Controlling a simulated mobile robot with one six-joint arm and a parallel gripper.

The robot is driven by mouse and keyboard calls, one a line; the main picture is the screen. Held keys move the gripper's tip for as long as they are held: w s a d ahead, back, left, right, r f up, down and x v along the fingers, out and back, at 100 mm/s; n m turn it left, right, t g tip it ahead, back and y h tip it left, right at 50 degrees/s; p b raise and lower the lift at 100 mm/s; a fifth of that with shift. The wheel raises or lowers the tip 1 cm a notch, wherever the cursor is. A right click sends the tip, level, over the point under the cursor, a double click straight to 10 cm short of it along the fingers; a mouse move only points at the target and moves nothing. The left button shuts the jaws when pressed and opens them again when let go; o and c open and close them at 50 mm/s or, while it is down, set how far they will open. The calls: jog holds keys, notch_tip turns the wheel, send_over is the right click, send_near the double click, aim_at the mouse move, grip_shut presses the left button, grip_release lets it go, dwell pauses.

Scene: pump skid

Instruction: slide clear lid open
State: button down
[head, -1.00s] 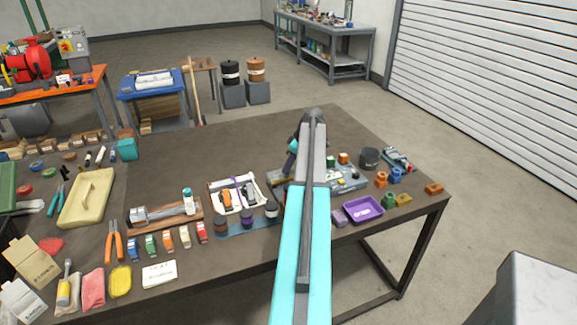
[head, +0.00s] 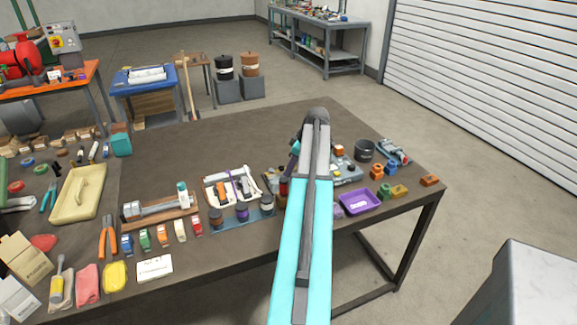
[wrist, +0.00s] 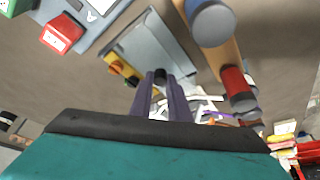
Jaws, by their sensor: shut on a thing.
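The clear lid (wrist: 150,48) shows in the wrist view as a pale, see-through grey panel on a grey unit. A small dark knob (wrist: 160,76) stands at its near edge. My gripper (wrist: 160,88) has its two dark fingers closed around this knob. In the head view my arm covers most of the grey unit (head: 345,170), and the lid cannot be made out there. How far the lid is open cannot be told.
Beside the lid are a yellow block with an orange knob (wrist: 120,68) and a red block (wrist: 62,33). A wooden bar with cylinders (wrist: 222,58) lies close on the right. A purple tray (head: 360,202) and black cup (head: 364,150) stand right of my arm.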

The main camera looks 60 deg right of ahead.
jog(key=c, duration=1.7)
grip_release()
jog(key=shift+o, duration=0.2)
jog(key=shift+r, duration=0.1)
jog(key=b+v, duration=0.2)
jog(key=v, duration=1.1)
jog(key=shift+s+r+b, duration=0.25)
jog(key=shift+r+b, duration=0.05)
jog(key=shift+b, duration=0.05)
